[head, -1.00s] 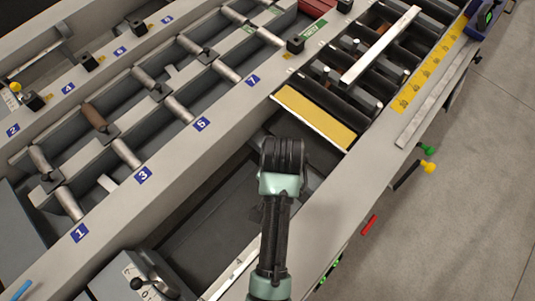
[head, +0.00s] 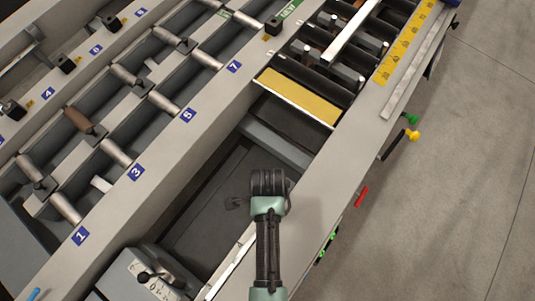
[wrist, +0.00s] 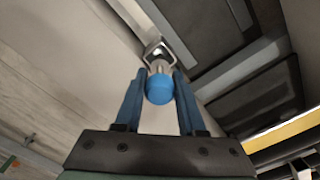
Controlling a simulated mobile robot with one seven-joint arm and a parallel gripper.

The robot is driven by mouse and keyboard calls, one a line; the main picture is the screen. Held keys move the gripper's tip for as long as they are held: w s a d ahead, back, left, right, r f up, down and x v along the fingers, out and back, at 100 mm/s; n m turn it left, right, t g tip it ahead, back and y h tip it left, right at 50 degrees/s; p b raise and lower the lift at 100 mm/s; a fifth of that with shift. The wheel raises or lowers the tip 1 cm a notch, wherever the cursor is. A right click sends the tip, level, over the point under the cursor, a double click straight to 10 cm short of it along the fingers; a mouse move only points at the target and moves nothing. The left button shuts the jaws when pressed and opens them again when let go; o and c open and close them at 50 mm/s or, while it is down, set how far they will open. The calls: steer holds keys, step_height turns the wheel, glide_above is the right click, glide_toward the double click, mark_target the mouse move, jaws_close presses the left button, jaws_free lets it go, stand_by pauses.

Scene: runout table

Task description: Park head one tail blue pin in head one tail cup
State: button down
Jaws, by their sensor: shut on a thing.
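My gripper (wrist: 159,76) is shut on a blue-headed pin (wrist: 160,90) in the wrist view. The blue fingers stand either side of its round blue head, and a short metallic part shows beyond it. A small metal bracket-like piece (wrist: 155,50) shows just past the pin; I cannot tell whether they touch. I cannot make out which thing is the head one tail cup.
A blue rod-like piece (head: 35,294) lies at the lower left. A grey box with a lever (head: 148,277) stands nearby. A yellow strip (head: 300,97) and black rollers are at upper right. Red (head: 361,196), yellow (head: 411,135) and green pieces line the outer edge. Bare floor lies right.

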steer(key=shift+f, duration=2.1)
steer(key=shift+f, duration=0.2)
steer(key=c, duration=0.5)
jaws_free()
steer(key=shift+r, duration=0.15)
